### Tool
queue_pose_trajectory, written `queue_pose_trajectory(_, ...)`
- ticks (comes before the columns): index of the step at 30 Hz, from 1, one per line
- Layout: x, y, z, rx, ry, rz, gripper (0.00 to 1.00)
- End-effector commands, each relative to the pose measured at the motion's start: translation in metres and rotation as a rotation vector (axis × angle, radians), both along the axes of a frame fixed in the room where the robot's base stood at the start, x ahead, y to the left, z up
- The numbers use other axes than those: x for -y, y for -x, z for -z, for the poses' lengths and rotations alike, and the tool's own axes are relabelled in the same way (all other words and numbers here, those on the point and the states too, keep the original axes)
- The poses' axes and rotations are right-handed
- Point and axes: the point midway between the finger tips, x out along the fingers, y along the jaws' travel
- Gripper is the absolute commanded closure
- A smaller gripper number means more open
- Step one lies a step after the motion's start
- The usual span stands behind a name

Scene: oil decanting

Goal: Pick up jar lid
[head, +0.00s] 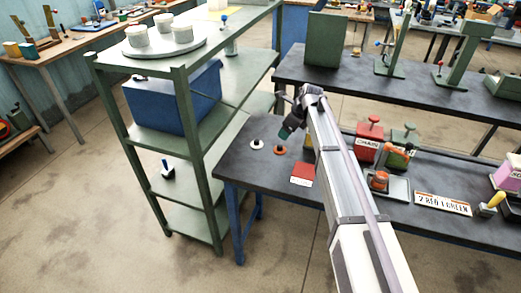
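My gripper (288,129) hangs at the far end of my arm, above the left part of the dark workbench (237,160). It is small and dark here, and I cannot tell whether its fingers are open or shut. Below and left of it lie a small white disc with a dark centre (256,144) and an orange disc with a dark centre (279,150). A red container marked CHAIN (366,149) and a green container (402,143) stand to the right behind my arm, each with a knob on top. I cannot tell which item is the jar lid.
A red and white card (302,174) lies near the bench's front edge. A tray with orange items (381,183) and a licence plate (442,203) lie to the right. A green shelf rack (183,146) stands close on the left, with white pots (138,36) on top.

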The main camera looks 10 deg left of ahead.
Motion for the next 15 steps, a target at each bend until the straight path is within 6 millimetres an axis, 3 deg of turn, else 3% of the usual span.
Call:
queue_pose_trajectory(5,0.000,0.000,0.004,-0.016,-0.006,0.044,0.17)
queue_pose_trajectory(12,-0.014,-0.007,0.050,-0.017,-0.004,0.041,0.17)
queue_pose_trajectory(15,-0.018,-0.008,0.057,-0.016,-0.004,0.041,0.17)
